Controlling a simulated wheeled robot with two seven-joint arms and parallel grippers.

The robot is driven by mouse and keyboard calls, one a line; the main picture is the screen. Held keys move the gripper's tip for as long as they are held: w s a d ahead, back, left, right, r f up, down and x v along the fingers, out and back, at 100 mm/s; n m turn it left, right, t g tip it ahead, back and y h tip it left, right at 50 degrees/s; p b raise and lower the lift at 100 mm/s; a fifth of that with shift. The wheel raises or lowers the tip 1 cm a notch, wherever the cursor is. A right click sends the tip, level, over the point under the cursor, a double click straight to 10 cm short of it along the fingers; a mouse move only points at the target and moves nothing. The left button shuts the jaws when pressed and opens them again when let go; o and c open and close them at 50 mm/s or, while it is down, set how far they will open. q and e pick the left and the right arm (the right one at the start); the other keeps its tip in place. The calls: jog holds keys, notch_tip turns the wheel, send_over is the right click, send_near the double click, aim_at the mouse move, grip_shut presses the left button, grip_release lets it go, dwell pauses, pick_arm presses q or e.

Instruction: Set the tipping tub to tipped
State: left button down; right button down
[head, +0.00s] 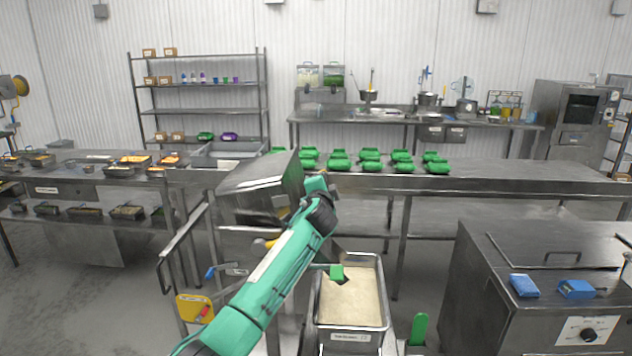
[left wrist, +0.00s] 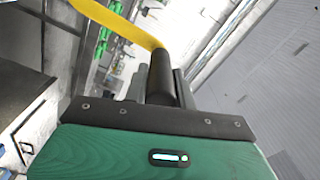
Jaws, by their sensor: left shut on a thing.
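The tipping tub (head: 262,183) is a grey steel tub on a metal frame, left of centre in the head view. It sits tilted, with its upper edge leaning up to the right. My left arm reaches up in front of it and hides part of its right side. A yellow handle (head: 266,243) shows just below the tub, beside my arm. In the left wrist view, the dark fingers of my left gripper (left wrist: 162,80) are shut on the yellow handle (left wrist: 118,22). The fingers are mostly hidden in the head view. My right gripper is not in view.
A steel cabinet (head: 480,290) with blue items stands at right. Behind, a long table (head: 480,178) carries several green containers. Open floor lies at left.

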pick_arm(q)
jog(key=shift+d+f+m, duration=0.3)
jog(key=shift+d+f, duration=0.3)
jog(key=shift+d, duration=0.2)
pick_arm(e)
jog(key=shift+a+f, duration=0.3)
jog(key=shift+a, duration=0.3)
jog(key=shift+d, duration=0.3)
pick_arm(q)
jog(key=c, duration=1.1)
grip_release()
jog(key=shift+c, duration=0.2)
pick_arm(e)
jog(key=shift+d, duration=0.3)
pick_arm(q)
jog(key=s+b, duration=0.4)
jog(key=s, duration=0.9)
jog(key=shift+s+a, duration=0.25)
jog(key=shift+s, duration=0.15)
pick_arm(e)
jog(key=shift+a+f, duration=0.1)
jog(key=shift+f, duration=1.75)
